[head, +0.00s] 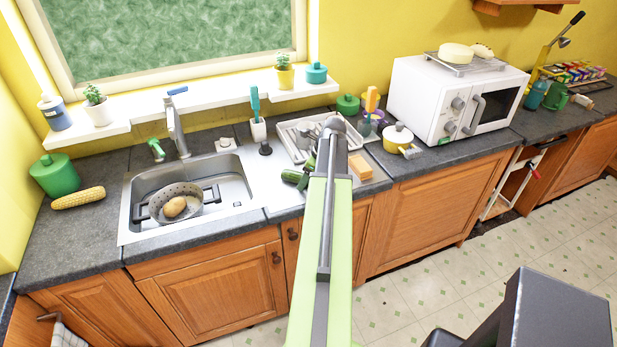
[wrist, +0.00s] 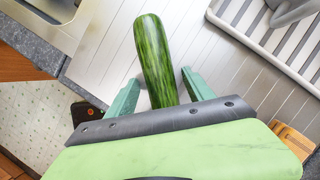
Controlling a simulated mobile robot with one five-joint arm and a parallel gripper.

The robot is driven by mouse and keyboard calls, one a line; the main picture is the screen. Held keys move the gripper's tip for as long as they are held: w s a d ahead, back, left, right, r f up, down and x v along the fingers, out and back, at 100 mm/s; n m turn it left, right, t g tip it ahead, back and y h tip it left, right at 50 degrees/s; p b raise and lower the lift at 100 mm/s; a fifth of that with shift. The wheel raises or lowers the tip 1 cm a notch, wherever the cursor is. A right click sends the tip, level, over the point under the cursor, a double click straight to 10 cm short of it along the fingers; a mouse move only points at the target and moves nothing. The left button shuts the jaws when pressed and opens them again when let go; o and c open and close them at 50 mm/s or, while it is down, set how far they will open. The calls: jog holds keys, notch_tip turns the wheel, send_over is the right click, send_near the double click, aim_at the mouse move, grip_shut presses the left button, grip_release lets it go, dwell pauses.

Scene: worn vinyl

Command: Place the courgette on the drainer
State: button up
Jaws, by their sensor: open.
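The courgette (wrist: 155,50), dark green with lighter stripes, lies on the ribbed metal draining board (wrist: 100,45) beside the sink. In the head view the courgette (head: 292,177) shows just left of my arm, which hides part of it. My gripper (wrist: 160,78) is open, with one green finger on each side of the courgette's near end. I cannot tell whether either finger touches it. A white slatted dish rack (wrist: 243,37) stands to the right of the courgette in the wrist view. In the head view the rack (head: 284,138) sits behind the courgette, with grey items in it.
The sink (head: 238,190) on the left holds a colander (head: 158,203) with a potato-like item. A sponge (head: 360,167) and a yellow-and-white pot (head: 397,137) are right of my arm. A white microwave (head: 420,95) stands farther right. The left counter has a corn cob (head: 78,198).

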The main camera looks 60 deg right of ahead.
jog(key=shift+r, duration=0.1)
jog(key=p+v, duration=1.1)
jog(key=v, duration=0.1)
jog(key=w+a+n+g, duration=0.1)
jog(key=w+a+n, duration=0.5)
jog(key=a, duration=0.4)
jog(key=w+a+f+n+g, duration=0.1)
jog(key=w+a+n, duration=0.5)
jog(key=a, duration=0.4)
jog(key=w+a+n+g, duration=0.1)
jog(key=w+a+n, duration=0.5)
jog(key=a, duration=0.4)
jog(key=w+a+n+g, duration=0.1)
jog(key=a+n, duration=1.5)
jog(key=a, duration=1.1)
jog(key=shift+w+a+f+h, duration=0.25)
jog(key=shift+a+f+h, duration=0.05)
jog(key=shift+a+f, duration=0.05)
